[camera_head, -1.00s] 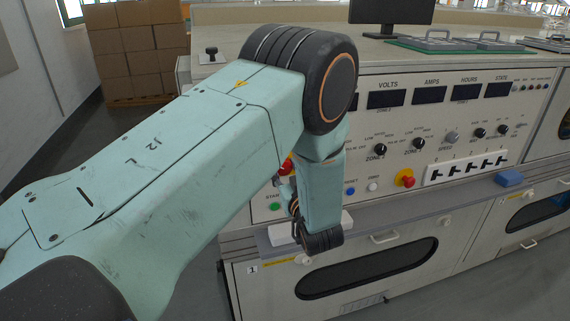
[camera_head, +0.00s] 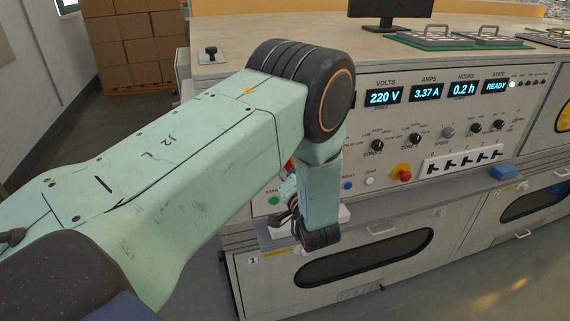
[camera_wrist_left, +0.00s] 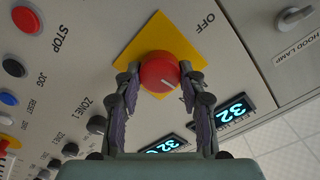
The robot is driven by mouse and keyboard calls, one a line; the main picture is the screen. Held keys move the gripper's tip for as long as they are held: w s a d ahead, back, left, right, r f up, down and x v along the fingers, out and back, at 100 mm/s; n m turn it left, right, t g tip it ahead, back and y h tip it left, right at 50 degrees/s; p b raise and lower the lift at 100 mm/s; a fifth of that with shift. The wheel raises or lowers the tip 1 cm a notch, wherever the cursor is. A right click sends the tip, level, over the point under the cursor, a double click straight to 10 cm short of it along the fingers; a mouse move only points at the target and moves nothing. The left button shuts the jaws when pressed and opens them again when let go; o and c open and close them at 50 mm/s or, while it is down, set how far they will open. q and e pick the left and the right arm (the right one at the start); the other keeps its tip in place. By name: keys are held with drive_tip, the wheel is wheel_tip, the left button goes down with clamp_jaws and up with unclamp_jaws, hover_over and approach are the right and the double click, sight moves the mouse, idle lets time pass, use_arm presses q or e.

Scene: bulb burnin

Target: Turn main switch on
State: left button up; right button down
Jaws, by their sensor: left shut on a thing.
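The main switch is a red round knob (camera_wrist_left: 158,70) on a yellow plate (camera_wrist_left: 150,38), seen in the left wrist view. A white pointer line shows on the knob, and the word OFF is printed beside the plate. My left gripper (camera_wrist_left: 160,84) has its two fingers closed on the knob from both sides. In the head view my left arm hides the switch and most of the gripper in front of the panel. The panel displays (camera_head: 384,97) are lit and read 220 V, 3.37 A, 0.2 h and READY. My right gripper is in neither view.
A red STOP button (camera_wrist_left: 25,19) and smaller buttons sit beside the switch. A hood lamp switch (camera_wrist_left: 294,18) is on the other side.

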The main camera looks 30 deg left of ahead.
use_arm(q)
drive_tip(key=shift+s+f+m, duration=0.1)
drive_tip(key=shift+m, duration=0.5)
drive_tip(key=o, duration=1.1)
drive_tip(key=shift+a, duration=0.1)
drive_tip(key=shift+o, duration=0.2)
drive_tip(key=v, duration=0.7)
drive_tip(key=shift+d, duration=0.2)
drive_tip(key=shift+s+d, duration=0.1)
